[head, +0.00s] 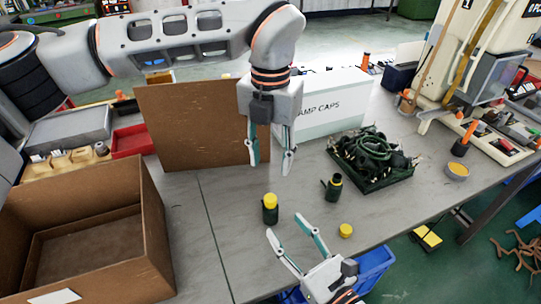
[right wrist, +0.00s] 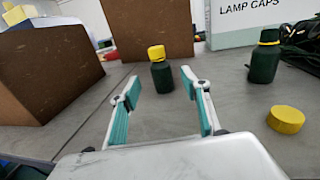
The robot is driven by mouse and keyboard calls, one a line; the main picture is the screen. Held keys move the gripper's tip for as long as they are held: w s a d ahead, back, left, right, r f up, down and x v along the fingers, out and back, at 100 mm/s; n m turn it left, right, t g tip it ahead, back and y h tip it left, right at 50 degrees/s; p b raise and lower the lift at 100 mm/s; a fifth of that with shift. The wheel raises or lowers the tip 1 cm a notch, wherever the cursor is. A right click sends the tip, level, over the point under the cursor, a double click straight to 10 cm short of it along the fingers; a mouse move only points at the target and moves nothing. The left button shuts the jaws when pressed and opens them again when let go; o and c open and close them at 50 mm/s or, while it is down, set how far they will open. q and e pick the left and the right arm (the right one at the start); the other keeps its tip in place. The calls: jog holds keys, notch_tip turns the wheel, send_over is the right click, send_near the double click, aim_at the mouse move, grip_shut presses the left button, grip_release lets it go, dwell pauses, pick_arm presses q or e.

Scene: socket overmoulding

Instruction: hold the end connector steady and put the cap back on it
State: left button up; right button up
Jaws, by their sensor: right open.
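A dark green end connector (head: 270,215) with a yellow cap (head: 271,200) on its top stands upright on the table. It also shows in the right wrist view (right wrist: 162,76), beyond and between my open right fingers. A second dark green connector (head: 332,187), without a yellow cap, stands to its right. A loose yellow cap (head: 346,230) lies on the table in front of that second connector. My right gripper (head: 284,224) is open and empty, near the capped connector. My left gripper (head: 270,168) points down above the table behind the connectors, its fingers apart with nothing seen between them.
An open cardboard box (head: 150,235) stands at the left. A brown board (head: 185,125) and a white lamp caps box (head: 335,105) stand behind. A dark green crate (head: 400,180) of black cables sits at the right. Bare table (head: 225,230) lies around the connectors.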

jog(key=shift+v, duration=1.9)
